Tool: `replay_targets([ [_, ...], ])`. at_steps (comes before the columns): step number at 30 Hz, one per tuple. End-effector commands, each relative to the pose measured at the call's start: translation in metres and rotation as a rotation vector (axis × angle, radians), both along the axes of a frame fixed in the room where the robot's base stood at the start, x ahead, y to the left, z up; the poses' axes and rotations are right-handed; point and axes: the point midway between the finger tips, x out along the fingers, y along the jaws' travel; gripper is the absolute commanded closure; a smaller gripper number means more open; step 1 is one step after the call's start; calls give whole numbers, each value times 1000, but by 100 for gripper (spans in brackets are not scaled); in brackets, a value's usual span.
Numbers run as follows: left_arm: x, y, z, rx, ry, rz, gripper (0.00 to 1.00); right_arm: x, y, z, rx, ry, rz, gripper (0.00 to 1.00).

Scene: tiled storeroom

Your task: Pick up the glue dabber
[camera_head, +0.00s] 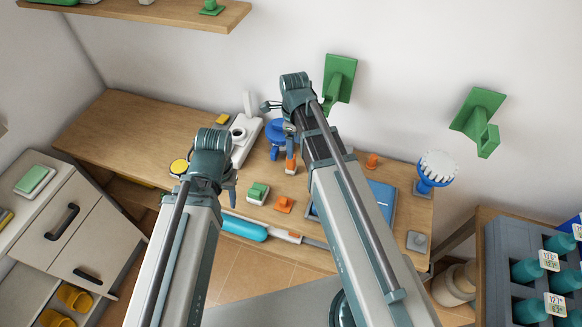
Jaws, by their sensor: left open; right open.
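No thing here is marked as the glue dabber, and I cannot tell for sure which one it is. A long cyan tool (244,228) with a pale shaft and a small orange part lies along the bench's front edge, partly hidden by my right arm. My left gripper (231,192) is open above the front of the bench, largely hidden behind its wrist. My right gripper (270,106) is open over the back of the bench, near a blue round thing (276,133) and a white device (245,138).
The wooden bench (125,131) is clear at left. A yellow disc (179,167), green block (258,192), orange piece (284,204) and blue wheel-like thing (436,169) stand on it. Green brackets (339,79) are on the wall. A grey crate (498,262) holds teal bottles at right.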

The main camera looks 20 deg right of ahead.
Motion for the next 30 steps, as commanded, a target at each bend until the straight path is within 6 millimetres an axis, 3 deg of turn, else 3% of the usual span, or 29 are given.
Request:
replay_targets([
  [1, 0, 0, -15, 0, 0, 0, 50, 0, 0, -15, 0, 0, 1, 28],
  [10, 0, 0, -56, 0, 0, 0, 50, 0, 1, -56, 0, 0, 1, 28],
  [22, 0, 0, -66, 0, 0, 0, 50, 1, 2, -66, 0, 0, 1, 28],
  [30, 0, 0, -95, 0, 0, 0, 50, 4, 8, -95, 0, 0, 2, 28],
])
